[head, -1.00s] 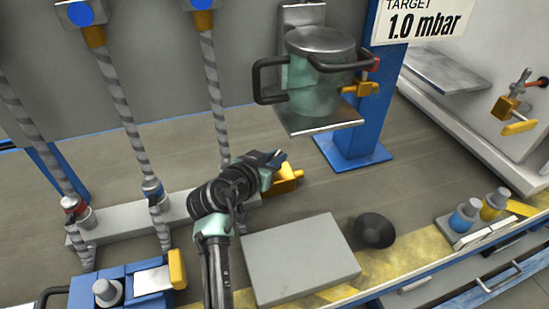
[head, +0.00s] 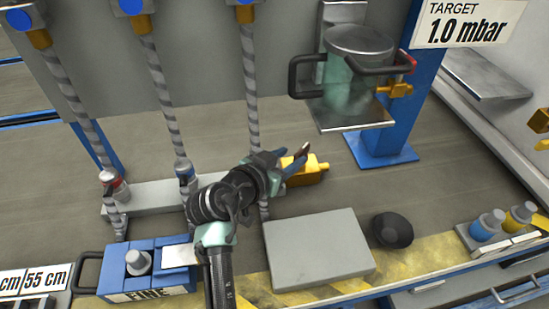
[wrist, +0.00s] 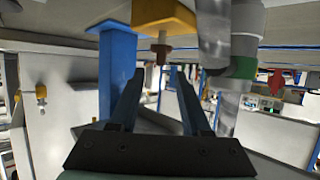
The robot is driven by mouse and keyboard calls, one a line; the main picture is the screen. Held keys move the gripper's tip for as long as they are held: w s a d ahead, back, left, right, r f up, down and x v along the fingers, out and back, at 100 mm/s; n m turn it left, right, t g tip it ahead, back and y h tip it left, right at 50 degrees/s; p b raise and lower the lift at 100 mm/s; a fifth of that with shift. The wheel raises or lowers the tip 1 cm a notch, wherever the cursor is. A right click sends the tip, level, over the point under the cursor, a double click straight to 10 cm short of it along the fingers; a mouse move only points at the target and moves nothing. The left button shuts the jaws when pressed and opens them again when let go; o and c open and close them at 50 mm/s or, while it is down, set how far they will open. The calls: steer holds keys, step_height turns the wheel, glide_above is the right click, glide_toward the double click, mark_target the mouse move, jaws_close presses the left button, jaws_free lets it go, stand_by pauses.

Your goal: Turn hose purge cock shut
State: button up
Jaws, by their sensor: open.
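A yellow cock body (head: 312,174), which looks like the hose purge cock, sits low on the bench beside the base of the right-hand striped hose (head: 250,75). My gripper (head: 298,157) is open and empty just above and beside it in the head view, partly covering it. In the wrist view a yellow block (wrist: 163,17) with a short brown stem (wrist: 161,48) pointing down is at the top centre. My open fingers (wrist: 160,72) point toward that stem, one to each side in the picture. I cannot tell whether they touch it, or how the cock is turned.
A metal vessel with black handles (head: 355,85) stands behind, near a blue post (head: 390,145). A grey block (head: 318,250) and a black knob (head: 392,230) lie in front. A blue box marked FINE (head: 145,270) is at left. Clear bench lies right of the yellow cock.

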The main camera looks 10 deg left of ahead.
steer(key=p+v, duration=0.1)
steer(key=v, duration=0.5)
steer(key=shift+s+a, duration=0.15)
steer(key=shift+s, duration=0.05)
